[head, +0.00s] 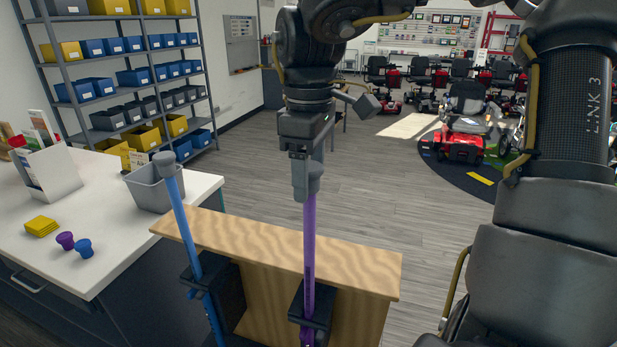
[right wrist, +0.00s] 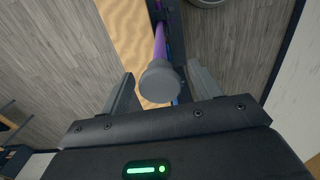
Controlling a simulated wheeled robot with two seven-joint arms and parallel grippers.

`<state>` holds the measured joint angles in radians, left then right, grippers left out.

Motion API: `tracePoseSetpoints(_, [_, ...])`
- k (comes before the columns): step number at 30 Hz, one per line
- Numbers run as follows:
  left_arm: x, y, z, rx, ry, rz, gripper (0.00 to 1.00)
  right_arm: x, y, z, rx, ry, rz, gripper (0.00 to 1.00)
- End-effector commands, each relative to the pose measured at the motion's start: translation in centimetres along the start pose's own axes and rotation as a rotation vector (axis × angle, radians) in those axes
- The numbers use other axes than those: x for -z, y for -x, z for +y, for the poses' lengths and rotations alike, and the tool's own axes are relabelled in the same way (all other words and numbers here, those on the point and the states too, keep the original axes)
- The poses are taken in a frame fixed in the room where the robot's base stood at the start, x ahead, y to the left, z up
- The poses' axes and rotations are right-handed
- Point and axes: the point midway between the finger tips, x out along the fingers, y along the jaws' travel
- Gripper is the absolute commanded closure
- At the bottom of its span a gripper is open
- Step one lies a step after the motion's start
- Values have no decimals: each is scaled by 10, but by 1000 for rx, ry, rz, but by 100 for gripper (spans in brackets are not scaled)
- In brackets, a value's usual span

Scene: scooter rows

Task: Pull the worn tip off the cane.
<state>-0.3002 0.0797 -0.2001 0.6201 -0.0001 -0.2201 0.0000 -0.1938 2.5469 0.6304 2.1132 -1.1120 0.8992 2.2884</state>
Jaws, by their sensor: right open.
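A purple cane (head: 309,240) stands upright in a dark clamp on the wooden stand. Its worn grey tip (right wrist: 160,82) is at the top end, between the fingers of my right gripper (head: 307,188). The right wrist view shows both fingers apart, one on each side of the tip, with visible gaps. In the head view the gripper hides most of this tip. A blue cane (head: 186,225) stands to the left in another clamp, with its own grey tip (head: 165,158). My left gripper is not in view.
The wooden stand (head: 280,243) is below the gripper. On the white counter (head: 120,240) at left are a purple cap (head: 65,240), a blue cap (head: 84,249), yellow pads (head: 41,227) and a grey bin (head: 150,186). Scooters (head: 462,135) stand far back. Floor behind the stand is clear.

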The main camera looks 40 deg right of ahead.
Motion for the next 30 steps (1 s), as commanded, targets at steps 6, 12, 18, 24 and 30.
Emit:
tracePoseSetpoints(6, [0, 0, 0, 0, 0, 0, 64, 0, 0, 0, 0, 0, 0, 37])
tracePoseSetpoints(12, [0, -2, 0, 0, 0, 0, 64, 0, -1, 0, 0, 0, 0, 37])
tracePoseSetpoints(18, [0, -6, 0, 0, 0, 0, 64, 0, -1, 0, 0, 0, 0, 37])
tracePoseSetpoints(24, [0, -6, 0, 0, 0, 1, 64, 0, 0, 0, 1, 0, 0, 37])
tracePoseSetpoints(30, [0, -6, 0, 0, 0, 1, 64, 0, 0, 0, 0, 0, 0, 52])
